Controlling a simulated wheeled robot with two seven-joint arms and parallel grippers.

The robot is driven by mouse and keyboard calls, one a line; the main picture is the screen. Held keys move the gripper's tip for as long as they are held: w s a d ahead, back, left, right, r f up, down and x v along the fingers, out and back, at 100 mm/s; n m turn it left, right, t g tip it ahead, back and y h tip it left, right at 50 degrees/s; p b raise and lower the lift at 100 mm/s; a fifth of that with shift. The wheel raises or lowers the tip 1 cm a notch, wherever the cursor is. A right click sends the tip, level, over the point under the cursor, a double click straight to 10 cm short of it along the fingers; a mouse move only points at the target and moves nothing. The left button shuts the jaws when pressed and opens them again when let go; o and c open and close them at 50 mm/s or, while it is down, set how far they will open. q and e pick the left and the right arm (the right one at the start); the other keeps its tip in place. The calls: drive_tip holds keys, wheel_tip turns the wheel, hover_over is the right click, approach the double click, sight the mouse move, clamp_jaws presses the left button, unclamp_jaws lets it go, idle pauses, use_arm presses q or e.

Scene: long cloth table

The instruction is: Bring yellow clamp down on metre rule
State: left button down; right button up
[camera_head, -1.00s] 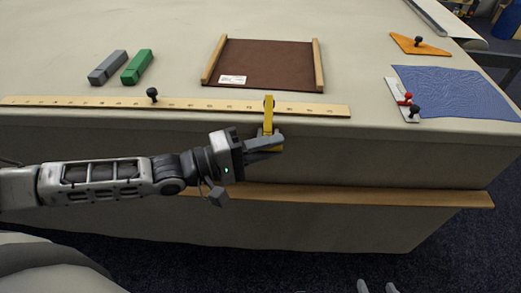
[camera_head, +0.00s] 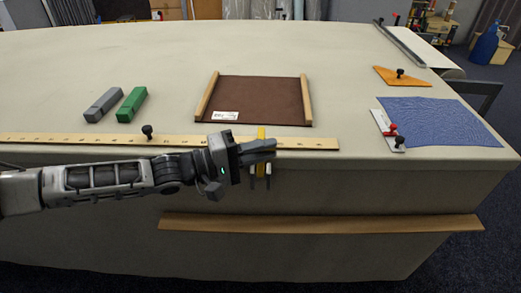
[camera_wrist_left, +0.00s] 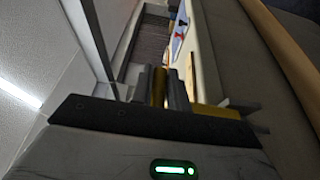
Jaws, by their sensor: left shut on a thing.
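The metre rule (camera_head: 80,139) lies along the front edge of the table, with a dark knob (camera_head: 147,131) standing on it. The yellow clamp (camera_head: 261,133) is at the table edge near the rule's right end, its upper end showing above the rule. I cannot tell whether it touches the rule. My left gripper (camera_head: 260,147) is shut on the clamp and hides its middle; yellow and pale prongs hang below the fingers in front of the table. In the left wrist view the clamp (camera_wrist_left: 159,86) stands between the fingers. My right gripper is not in view.
A brown board (camera_head: 257,95) with wooden side rails lies behind the rule. Grey (camera_head: 104,104) and green (camera_head: 132,104) blocks lie at left. A blue cloth (camera_head: 440,122), a white strip (camera_head: 384,124) with knobs and an orange piece (camera_head: 402,77) lie at right. A wooden ledge (camera_head: 330,223) runs below.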

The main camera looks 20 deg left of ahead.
use_arm(q)
drive_tip(key=shift+w+a+r+t, duration=0.15)
drive_tip(key=shift+w+a+r, duration=0.2)
drive_tip(key=shift+w, duration=0.15)
drive_tip(key=shift+w+a+r+t, duration=0.15)
drive_tip(key=shift+w+a+r, duration=0.2)
drive_tip(key=shift+w, duration=0.1)
drive_tip(key=c, duration=1.5)
unclamp_jaws()
drive_tip(key=shift+w+d+f, duration=0.1)
drive_tip(key=shift+o, duration=0.7)
drive_tip(key=shift+w+f, duration=0.15)
drive_tip(key=shift+w, duration=0.1)
drive_tip(key=s+d+b+v, duration=0.1)
drive_tip(key=b+v, duration=0.1)
drive_tip(key=v, duration=1.3)
drive_tip(key=shift+s+a+f, duration=0.15)
drive_tip(key=shift+s+a, duration=0.1)
drive_tip(key=shift+s, duration=0.1)
